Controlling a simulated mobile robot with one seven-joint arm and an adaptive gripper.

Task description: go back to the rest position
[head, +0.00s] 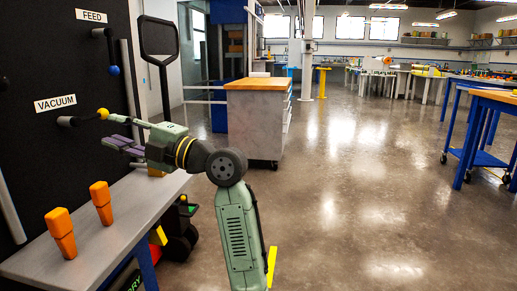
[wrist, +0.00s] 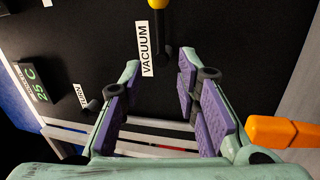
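My gripper (head: 108,130) is open in front of the black panel, above the grey bench. In the wrist view my gripper (wrist: 160,65) shows its purple-padded fingers wide apart with nothing between them. The vacuum lever has a yellow knob (head: 103,113) and sits under the VACUUM label (head: 55,103). In the head view the knob appears close to one fingertip; I cannot tell if they touch. In the wrist view the yellow knob (wrist: 156,3) is at the top edge, beyond the fingertips and apart from them.
Two orange pieces (head: 61,232) (head: 101,202) stand on the grey bench (head: 110,242). The feed lever with a blue knob (head: 114,70) is higher on the panel. A temperature display (wrist: 37,82) shows at left in the wrist view.

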